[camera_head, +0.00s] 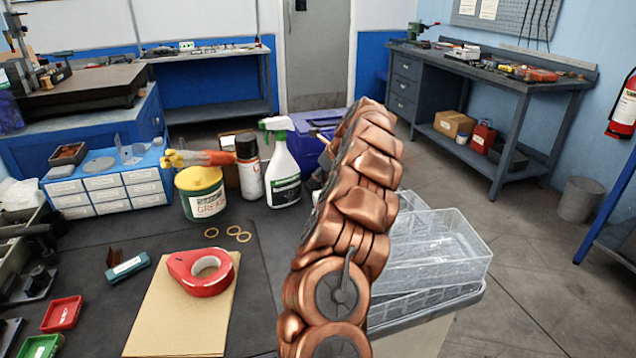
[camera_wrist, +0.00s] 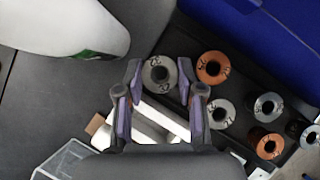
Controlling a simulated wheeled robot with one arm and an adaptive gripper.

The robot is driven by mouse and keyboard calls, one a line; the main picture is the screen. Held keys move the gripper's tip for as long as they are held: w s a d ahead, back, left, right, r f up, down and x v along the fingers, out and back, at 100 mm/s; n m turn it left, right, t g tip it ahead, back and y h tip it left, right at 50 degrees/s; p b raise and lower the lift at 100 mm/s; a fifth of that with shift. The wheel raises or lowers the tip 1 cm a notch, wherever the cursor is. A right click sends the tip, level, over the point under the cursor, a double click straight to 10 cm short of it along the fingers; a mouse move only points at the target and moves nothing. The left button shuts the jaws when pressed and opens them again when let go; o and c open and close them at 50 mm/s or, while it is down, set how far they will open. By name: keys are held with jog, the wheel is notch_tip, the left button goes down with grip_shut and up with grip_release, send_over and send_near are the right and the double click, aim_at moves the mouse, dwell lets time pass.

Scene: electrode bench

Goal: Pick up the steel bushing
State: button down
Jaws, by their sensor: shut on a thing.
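In the wrist view a grey steel bushing (camera_wrist: 148,76) with a dark centre hole sits between the fingertips of my gripper (camera_wrist: 159,72). The two fingers are shut on its sides. It is at the left edge of a dark tray (camera_wrist: 186,40); I cannot tell whether it is lifted clear. Other grey bushings (camera_wrist: 218,121) (camera_wrist: 267,97) and copper-coloured ones (camera_wrist: 213,79) (camera_wrist: 268,156) stand in the tray to the right.
A white spray bottle (camera_head: 283,170) stands near the arm, beside a black-capped can (camera_head: 249,178) and a grease tub (camera_head: 203,199). A blue bin (camera_wrist: 262,35) borders the tray. Clear plastic trays (camera_head: 435,250) are right of my arm. Red tape (camera_head: 186,274) lies on cardboard (camera_head: 180,325).

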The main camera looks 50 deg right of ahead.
notch_tip(320, 180, up, 9)
jog(key=shift+f+p, duration=0.15)
jog(key=shift+p, duration=0.15)
dwell(0.7)
